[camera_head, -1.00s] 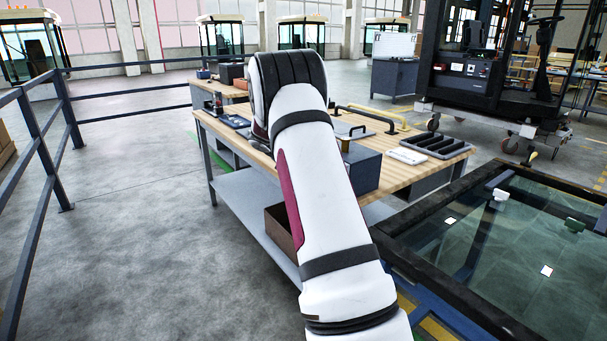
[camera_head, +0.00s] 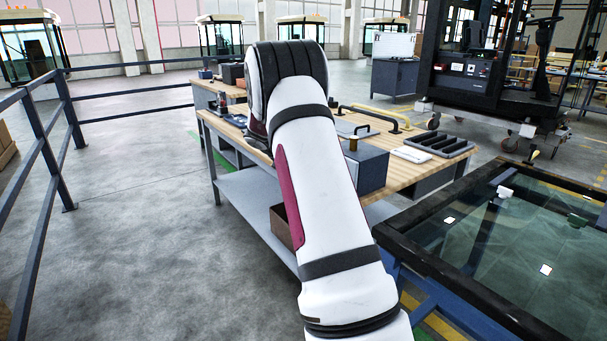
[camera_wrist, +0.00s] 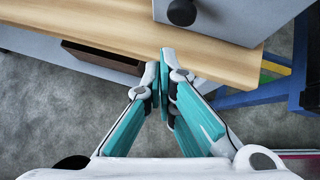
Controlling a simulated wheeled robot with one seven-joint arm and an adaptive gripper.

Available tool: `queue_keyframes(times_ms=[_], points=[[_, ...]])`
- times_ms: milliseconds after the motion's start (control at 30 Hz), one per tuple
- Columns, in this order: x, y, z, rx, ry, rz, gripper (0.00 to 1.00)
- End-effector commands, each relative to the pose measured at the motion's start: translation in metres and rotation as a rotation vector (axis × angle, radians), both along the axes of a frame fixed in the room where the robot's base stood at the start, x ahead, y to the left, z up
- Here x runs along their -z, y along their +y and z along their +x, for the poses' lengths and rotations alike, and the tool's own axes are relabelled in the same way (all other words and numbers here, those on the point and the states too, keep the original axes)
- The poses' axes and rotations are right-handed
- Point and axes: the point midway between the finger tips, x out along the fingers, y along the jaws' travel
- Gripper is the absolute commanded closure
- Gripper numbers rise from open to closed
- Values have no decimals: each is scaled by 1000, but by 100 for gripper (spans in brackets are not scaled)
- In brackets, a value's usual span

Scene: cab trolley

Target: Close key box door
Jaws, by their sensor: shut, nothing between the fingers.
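A grey-blue box (camera_head: 372,168), which looks like the key box, stands at the front edge of the wooden workbench (camera_head: 408,172), partly behind my arm. In the wrist view, the box (camera_wrist: 225,20) shows at the top right with a round black knob (camera_wrist: 182,12) on a pale grey face. I cannot tell how far its door stands open. My gripper (camera_wrist: 160,60) has teal fingers, is shut and empty, and appears over the bench's front edge, below and left of the box in the picture. I see a gap between the fingertips and the box. The head view hides my gripper.
A brown bin (camera_head: 281,226) sits on the bench's lower shelf (camera_head: 245,195). A black tray (camera_head: 440,144) and yellow-and-black handles lie on the bench top. A dark-framed glass panel (camera_head: 510,240) stands close on the right. A railing (camera_head: 48,150) runs along the left; floor between is clear.

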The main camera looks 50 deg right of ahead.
Motion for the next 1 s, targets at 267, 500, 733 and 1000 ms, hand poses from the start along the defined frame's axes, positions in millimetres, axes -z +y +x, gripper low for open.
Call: queue_keyframes(times_ms=[267, 500, 733, 1000], points=[[-30, 31, 9, -7, -4, 1, 100], [-52, 52, 12, -6, -3, 1, 100], [-57, 57, 13, -4, -1, 2, 100], [-74, 62, 22, -88, 1, -33, 100]])
